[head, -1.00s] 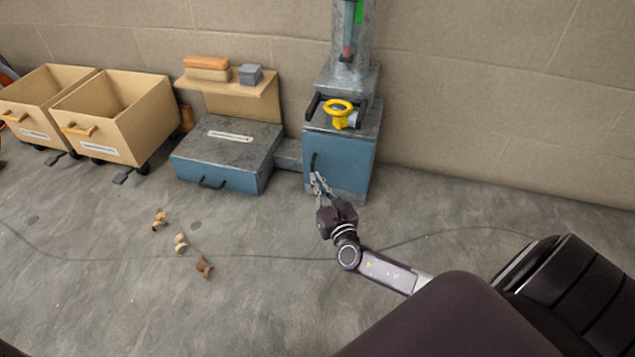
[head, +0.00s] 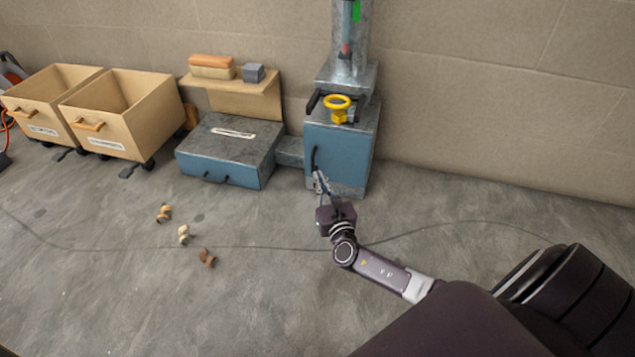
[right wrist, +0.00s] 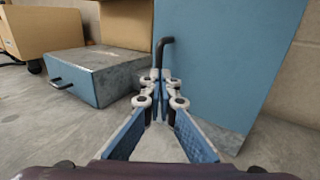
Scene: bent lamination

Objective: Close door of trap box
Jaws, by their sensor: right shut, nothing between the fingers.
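The metal box with a blue front door (head: 338,160) stands against the wall, and I take it as the trap box. The door looks flush or nearly flush with the box in the head view; a small gap cannot be ruled out. Its black handle (head: 314,158) is at the door's left edge, and it also shows in the right wrist view (right wrist: 161,50). My right gripper (head: 319,176) is shut and empty, with its fingertips (right wrist: 157,80) close to the handle's lower part. I cannot tell whether they touch. My left gripper is out of view.
A yellow handwheel (head: 338,103) is on top of the box. A low metal box with a blue front (head: 228,150) stands to its left. Two tan carts (head: 122,118) are further left. Several small brown pieces (head: 183,234) lie on the open floor.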

